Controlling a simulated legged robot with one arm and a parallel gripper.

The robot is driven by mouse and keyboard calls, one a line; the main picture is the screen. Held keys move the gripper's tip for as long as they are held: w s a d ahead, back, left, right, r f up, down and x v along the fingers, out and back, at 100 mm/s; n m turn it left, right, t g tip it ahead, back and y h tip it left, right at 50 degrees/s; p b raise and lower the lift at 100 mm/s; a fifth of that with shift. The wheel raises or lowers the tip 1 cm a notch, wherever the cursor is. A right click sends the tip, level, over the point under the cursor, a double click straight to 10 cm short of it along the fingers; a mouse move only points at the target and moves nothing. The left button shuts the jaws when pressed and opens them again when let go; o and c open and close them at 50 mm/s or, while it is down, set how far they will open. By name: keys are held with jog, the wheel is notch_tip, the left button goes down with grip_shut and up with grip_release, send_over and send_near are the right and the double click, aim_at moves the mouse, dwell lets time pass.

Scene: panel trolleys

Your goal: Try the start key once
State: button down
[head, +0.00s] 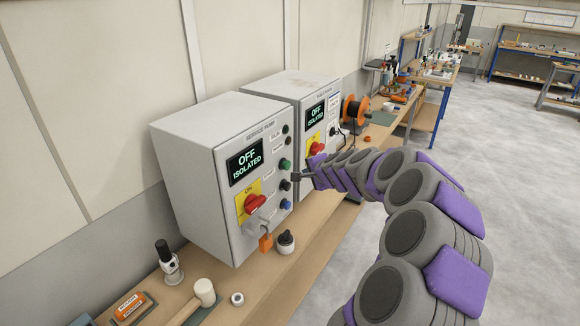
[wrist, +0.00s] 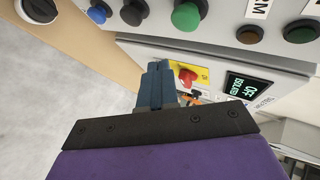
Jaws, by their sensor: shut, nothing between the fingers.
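The near grey panel box (head: 195,150) has a lit screen (head: 246,161) reading OFF ISOLATED. Its red rotary switch (head: 254,203) sits on a yellow plate, with an orange padlock-like piece (head: 265,242) hanging below. A column of keys holds a green one (head: 285,164), a black one (head: 285,185) and a blue one (head: 285,204); their labels are too small to read. The wrist view shows the green key (wrist: 187,15) and black key (wrist: 134,12) close up. My gripper (wrist: 158,66) is shut and empty, its tips just in front of the keys; contact is not visible.
A second panel (head: 318,112), also reading OFF ISOLATED, stands right behind. Open floor (head: 500,170) lies to the right.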

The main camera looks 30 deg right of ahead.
aim_at(287, 166)
jog(key=w, duration=0.1)
jog(key=w+a+p, duration=0.1)
jog(key=shift+w+a, duration=0.2)
jog(key=shift+w, duration=0.2)
jog(key=shift+d, duration=0.1)
jog(key=shift+w+r, duration=0.1)
dwell(1.7)
jog(key=shift+w+a+p, duration=0.25)
jog(key=shift+a+p, duration=0.05)
